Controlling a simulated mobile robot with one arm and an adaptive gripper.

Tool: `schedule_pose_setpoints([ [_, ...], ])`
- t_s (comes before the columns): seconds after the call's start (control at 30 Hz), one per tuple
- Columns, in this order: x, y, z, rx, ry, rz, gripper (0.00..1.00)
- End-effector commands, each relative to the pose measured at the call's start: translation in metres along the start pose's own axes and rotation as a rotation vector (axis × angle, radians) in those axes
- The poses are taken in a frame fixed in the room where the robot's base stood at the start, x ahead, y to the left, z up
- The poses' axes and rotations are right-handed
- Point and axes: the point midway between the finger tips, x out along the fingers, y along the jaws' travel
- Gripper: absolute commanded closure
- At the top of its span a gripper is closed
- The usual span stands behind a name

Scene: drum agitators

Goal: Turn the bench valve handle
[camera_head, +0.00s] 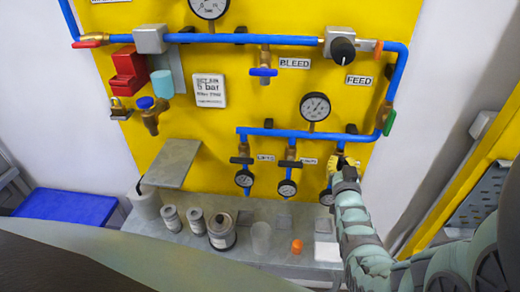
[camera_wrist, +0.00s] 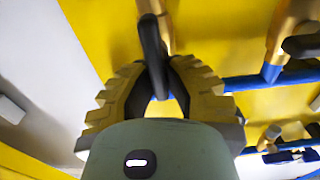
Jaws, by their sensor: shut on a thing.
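My gripper (camera_head: 345,163) is at the right-hand valve of the lower blue pipe on the yellow panel. In the wrist view my gripper (camera_wrist: 157,78) has its two ridged yellow fingers closed around a black valve handle (camera_wrist: 151,42), which stands up between the fingertips. A brass valve body (camera_wrist: 165,20) shows behind the handle. In the head view my gripper and arm hide most of this handle. Two similar dark-handled valves, the left one (camera_head: 242,160) and the middle one (camera_head: 290,163), sit to its left, with gauges below.
A grey bench (camera_head: 190,241) below holds several cans, a clear cup (camera_head: 261,238) and an orange piece (camera_head: 296,246). A green-handled valve (camera_head: 389,122) is above right of my gripper. Blue pipe (camera_wrist: 265,80) runs close on the right in the wrist view.

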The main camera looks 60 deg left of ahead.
Motion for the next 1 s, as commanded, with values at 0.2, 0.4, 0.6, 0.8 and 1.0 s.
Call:
schedule_pose_setpoints([
  [0.2,0.0001,-0.0002,0.0,0.0,0.0,0.0,1.0],
  [0.4,0.0002,0.0002,0.0003,0.012,0.0,0.0,1.0],
  [0.6,0.0004,0.0018,0.0011,0.077,0.0,0.001,1.0],
  [0.8,0.0,0.0042,0.003,0.217,0.001,0.001,1.0],
  [1.0,-0.0005,0.0069,0.006,0.4,-0.004,0.0,1.0],
])
